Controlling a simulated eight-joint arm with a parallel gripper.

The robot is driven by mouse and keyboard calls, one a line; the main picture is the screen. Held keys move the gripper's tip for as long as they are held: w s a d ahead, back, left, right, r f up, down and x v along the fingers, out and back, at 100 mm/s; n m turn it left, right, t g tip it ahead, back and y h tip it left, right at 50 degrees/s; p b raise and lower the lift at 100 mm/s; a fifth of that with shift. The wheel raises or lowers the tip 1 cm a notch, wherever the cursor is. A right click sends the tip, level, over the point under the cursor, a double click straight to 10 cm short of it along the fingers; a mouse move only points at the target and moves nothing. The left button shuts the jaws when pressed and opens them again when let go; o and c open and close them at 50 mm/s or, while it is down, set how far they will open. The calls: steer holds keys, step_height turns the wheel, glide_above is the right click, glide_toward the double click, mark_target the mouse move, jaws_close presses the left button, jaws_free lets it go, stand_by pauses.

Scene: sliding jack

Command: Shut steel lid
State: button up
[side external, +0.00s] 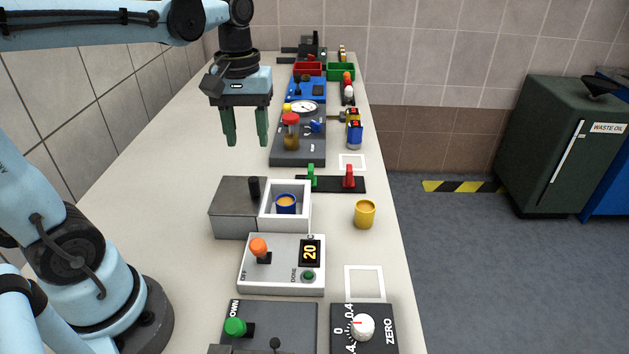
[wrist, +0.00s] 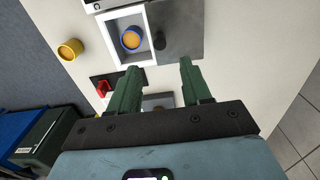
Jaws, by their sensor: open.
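The grey steel lid (side external: 233,214) is slid to the left, beside the white open-topped box (side external: 306,207). A black upright knob (side external: 254,188) stands at the lid's right edge, next to the box. The box is uncovered, and a blue cup (side external: 286,203) with orange contents shows inside it. In the wrist view, the lid (wrist: 184,28), knob (wrist: 159,41) and box (wrist: 149,33) appear beyond my fingertips. My gripper (side external: 247,140) is open and empty, with its green fingers pointing down. It hangs in the air above the counter, apart from the knob.
A yellow cup (side external: 364,214) stands right of the box. A black base with green and red levers (side external: 349,178) lies just behind it. A white switch panel (side external: 281,278) with an orange lever sits in front. The counter left of the lid is clear.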

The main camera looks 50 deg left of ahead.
mark_target(254, 179)
step_height(254, 179, down, 11)
steer(key=shift+r, duration=0.2)
stand_by(0.3)
steer(key=shift+c, duration=0.4)
jaws_close()
steer(key=shift+d, duration=0.1)
